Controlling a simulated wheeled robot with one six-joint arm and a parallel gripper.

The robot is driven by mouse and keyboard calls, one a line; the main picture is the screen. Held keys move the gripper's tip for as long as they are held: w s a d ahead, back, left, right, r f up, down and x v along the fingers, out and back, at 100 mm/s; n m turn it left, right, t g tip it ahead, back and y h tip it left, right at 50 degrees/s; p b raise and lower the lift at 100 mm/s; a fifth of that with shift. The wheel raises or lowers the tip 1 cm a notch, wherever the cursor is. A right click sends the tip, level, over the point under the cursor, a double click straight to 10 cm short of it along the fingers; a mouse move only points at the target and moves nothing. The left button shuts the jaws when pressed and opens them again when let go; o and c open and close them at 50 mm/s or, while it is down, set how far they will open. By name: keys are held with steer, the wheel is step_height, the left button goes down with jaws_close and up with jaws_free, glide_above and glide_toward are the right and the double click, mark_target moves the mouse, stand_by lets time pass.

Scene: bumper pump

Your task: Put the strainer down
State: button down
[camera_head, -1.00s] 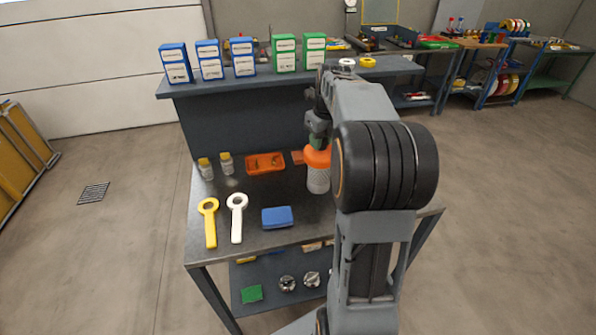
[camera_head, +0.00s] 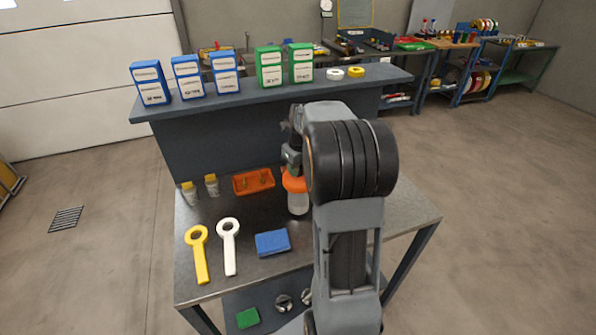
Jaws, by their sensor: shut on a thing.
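The strainer (camera_head: 298,202) has an orange top and a pale, whitish cylindrical body. It stands upright on or just above the grey workbench (camera_head: 340,240), to the right of the orange tray; I cannot tell whether its base touches the bench. My gripper (camera_head: 293,170) is over its orange top, pointing down and shut on it. My own arm hides the strainer's right side and part of the bench behind it.
Left of the strainer are the orange tray (camera_head: 254,181), two yellow-capped jars (camera_head: 190,194), yellow (camera_head: 199,260) and white (camera_head: 229,250) ring-headed tools and a blue block (camera_head: 272,243). A raised shelf (camera_head: 210,107) with boxes runs behind. Bench right of my arm looks clear.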

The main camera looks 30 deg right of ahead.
steer(key=shift+f, duration=0.85)
steer(key=shift+f, duration=0.2)
steer(key=c, duration=0.9)
jaws_free()
